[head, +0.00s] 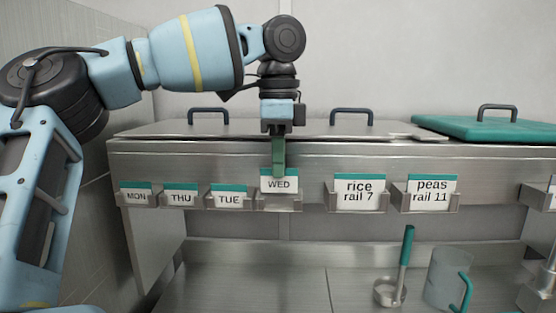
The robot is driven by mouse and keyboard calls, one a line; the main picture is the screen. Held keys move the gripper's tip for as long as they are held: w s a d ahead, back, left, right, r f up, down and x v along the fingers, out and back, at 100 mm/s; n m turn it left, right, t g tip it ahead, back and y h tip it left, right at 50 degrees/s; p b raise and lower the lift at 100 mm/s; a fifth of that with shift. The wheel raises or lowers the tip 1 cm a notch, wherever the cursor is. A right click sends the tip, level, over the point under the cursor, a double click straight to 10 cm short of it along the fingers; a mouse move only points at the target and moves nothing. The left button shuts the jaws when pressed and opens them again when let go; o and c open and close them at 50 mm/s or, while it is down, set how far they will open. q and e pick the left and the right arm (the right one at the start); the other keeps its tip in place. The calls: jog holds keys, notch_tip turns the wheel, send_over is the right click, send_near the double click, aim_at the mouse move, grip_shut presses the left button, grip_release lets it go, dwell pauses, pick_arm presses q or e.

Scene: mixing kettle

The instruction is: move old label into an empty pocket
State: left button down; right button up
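The WED label (280,184), white with a green top strip, stands upright at the fourth pocket (278,206) from the left. It sits higher than the neighbouring labels, with its lower edge near the pocket's lip. My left gripper (279,172) points straight down, with its narrow green fingers closed at the label's top edge. The MON label (136,195), THU label (181,197) and TUE label (229,198) sit in pockets to the left. The "rice rail 7" label (359,192) and "peas rail 11" label (430,192) fill two wider pockets to the right. My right gripper is not in view.
Above the rail is a steel counter with a grey lid (300,129) and a green lid (490,127), both with handles. A ladle (405,248) with a green handle and a clear jug (443,278) stand below.

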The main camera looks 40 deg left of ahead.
aim_at(278, 193)
pick_arm(q)
jog(key=shift+f, duration=0.5)
dwell(0.4)
jog(key=shift+f, duration=0.95)
jog(key=c, duration=1.6)
grip_release()
jog(key=shift+f, duration=0.2)
jog(key=o, duration=0.5)
